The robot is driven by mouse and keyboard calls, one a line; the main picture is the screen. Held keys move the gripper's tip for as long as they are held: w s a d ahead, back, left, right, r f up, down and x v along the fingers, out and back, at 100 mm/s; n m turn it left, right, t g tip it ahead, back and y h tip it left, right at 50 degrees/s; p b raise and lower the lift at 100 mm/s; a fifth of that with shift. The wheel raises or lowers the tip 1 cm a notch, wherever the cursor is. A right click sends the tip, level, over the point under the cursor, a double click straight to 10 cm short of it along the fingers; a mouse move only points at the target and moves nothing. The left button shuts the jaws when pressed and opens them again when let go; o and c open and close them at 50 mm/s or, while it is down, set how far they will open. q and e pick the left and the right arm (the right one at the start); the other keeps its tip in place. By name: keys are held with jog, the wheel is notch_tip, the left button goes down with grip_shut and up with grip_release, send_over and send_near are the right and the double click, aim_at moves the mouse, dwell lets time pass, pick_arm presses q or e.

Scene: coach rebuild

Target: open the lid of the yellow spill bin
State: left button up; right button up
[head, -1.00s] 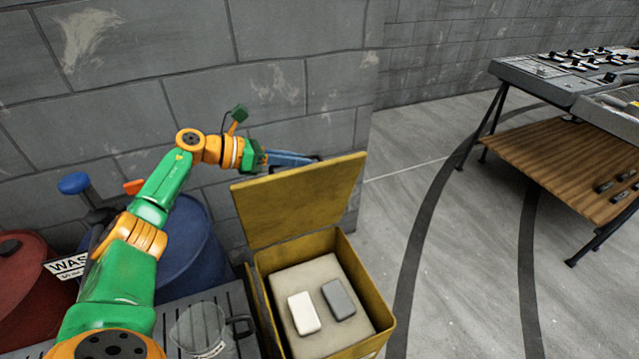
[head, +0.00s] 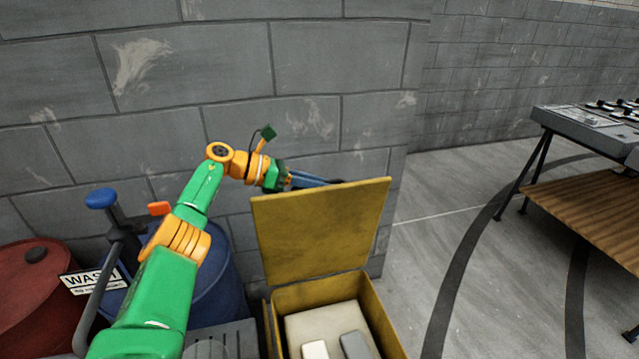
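The yellow spill bin (head: 388,318) stands at the bottom centre. Its lid (head: 322,232) stands raised, about upright at the bin's back edge, and the inside is exposed. A pale block or pad fills much of the bin, with a white piece (head: 315,350) and a grey piece (head: 356,346) on top. My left gripper (head: 318,181) is at the lid's top edge, on its far side. Its fingertips are partly hidden by the lid, so I cannot tell whether they touch it or are shut. My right gripper is not in view.
A blue drum (head: 215,290) with a pump and a red drum (head: 35,290) stand left of the bin, by a "WASH" sign (head: 92,279). A grey block wall (head: 200,60) is close behind. Open floor (head: 430,235) lies right, before a wooden-shelved bench (head: 590,205).

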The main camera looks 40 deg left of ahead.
pick_arm(q)
jog(key=shift+o, duration=0.9)
jog(key=shift+w, duration=0.1)
